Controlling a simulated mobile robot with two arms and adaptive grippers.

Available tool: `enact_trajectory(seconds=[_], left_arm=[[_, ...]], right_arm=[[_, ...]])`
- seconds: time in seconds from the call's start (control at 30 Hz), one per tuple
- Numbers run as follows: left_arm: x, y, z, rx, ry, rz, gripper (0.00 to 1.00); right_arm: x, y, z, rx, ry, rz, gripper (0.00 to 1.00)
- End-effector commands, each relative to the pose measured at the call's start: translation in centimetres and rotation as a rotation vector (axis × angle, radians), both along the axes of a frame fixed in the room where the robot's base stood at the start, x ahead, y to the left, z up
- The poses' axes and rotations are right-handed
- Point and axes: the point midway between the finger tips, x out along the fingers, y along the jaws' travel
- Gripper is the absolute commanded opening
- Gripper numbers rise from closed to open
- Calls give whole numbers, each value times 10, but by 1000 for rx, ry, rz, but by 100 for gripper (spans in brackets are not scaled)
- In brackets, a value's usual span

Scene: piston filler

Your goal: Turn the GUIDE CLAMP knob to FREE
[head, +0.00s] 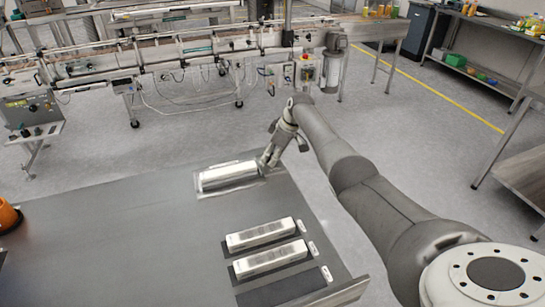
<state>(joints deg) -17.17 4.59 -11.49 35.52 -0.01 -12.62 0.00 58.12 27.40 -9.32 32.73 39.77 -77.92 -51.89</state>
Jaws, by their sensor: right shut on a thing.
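My right gripper (268,160) reaches down at the right end of a long white block (229,175) at the far edge of the grey table. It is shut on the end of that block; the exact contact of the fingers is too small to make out. The block lies in a pale-edged outline on the table. My left gripper is not in view. I cannot make out a GUIDE CLAMP knob or its label anywhere. A conveyor line (150,60) with rails and brackets runs across the back, apart from my gripper.
Two more white blocks (260,234) (270,259) lie on dark pads on the grey table (120,240), above an empty dark pad. An orange object (8,217) shows at the left edge. A control box (306,68) with a red button stands at the conveyor. Open floor separates table and conveyor.

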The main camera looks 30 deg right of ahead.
Motion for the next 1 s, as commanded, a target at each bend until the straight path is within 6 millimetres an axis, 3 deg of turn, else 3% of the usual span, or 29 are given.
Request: enact_trajectory(seconds=[0.27,0.3,0.47,0.8,1.0], left_arm=[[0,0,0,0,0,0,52],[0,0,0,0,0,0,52],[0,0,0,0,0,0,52],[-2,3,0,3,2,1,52],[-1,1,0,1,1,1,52]], right_arm=[[0,0,0,-2,1,1,10],[0,0,0,-2,1,1,37],[0,0,0,-2,0,1,56],[0,-1,1,-1,-1,1,56],[-5,-5,15,-2,-3,1,56]])
